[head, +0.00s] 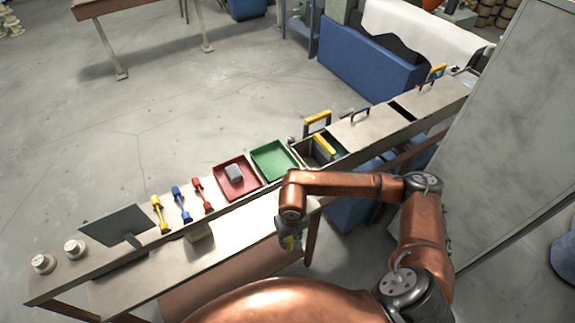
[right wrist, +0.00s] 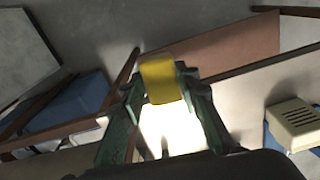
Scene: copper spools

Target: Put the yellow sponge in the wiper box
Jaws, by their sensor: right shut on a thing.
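The yellow sponge (right wrist: 162,80) is between the two dark green fingers of my right gripper (head: 289,236). The right wrist view shows the fingers shut on it, one on each side. In the head view only a bit of yellow shows at the gripper, which is over the front edge of the long bench (head: 130,276). An open compartment (head: 304,152), which may be the wiper box, is set in the bench beyond my right forearm. Yellow-handled items stand in and beside it; part of its inside is hidden. My left gripper is not in view.
Several coloured tools, a dark panel (head: 117,226) and two white cups are farther left. Lidded compartments (head: 370,131) continue right. A tall grey panel (head: 520,120) stands at right.

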